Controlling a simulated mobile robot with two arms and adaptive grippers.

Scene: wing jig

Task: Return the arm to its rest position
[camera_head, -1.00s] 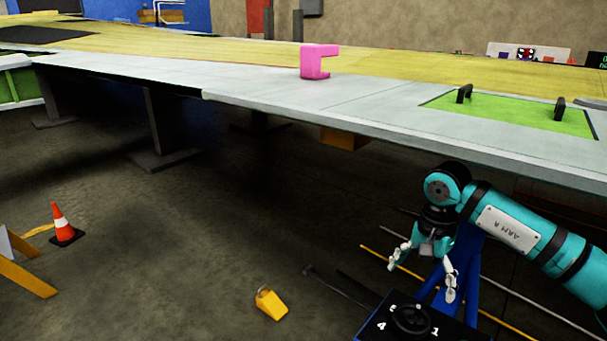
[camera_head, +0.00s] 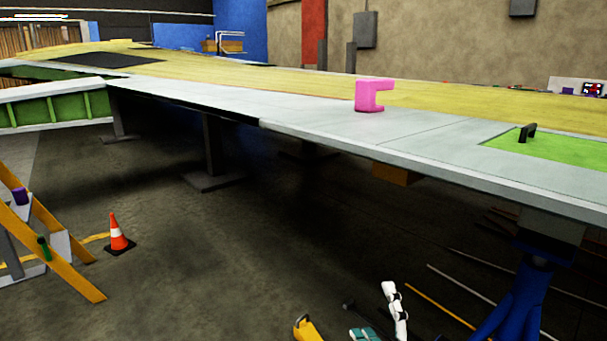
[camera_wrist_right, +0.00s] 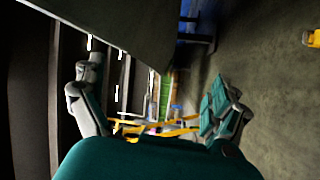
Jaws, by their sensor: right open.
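My right gripper shows at the bottom edge of the head view (camera_head: 380,318), with a pale finger and a teal part in sight and the rest of the arm out of frame. In the right wrist view, its two fingers (camera_wrist_right: 160,110) stand wide apart with nothing between them. It is below the wing's front edge, over the floor, and touches nothing that I can see. My left gripper is in neither view.
The grey wing (camera_head: 320,125) crosses the scene, with a pink bracket (camera_head: 371,95) and a black handle (camera_head: 527,132) on it. A blue stand (camera_head: 515,300) is at lower right. A yellow object (camera_head: 306,328), an orange cone (camera_head: 116,233) and a yellow-legged frame (camera_head: 65,255) stand left on open floor.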

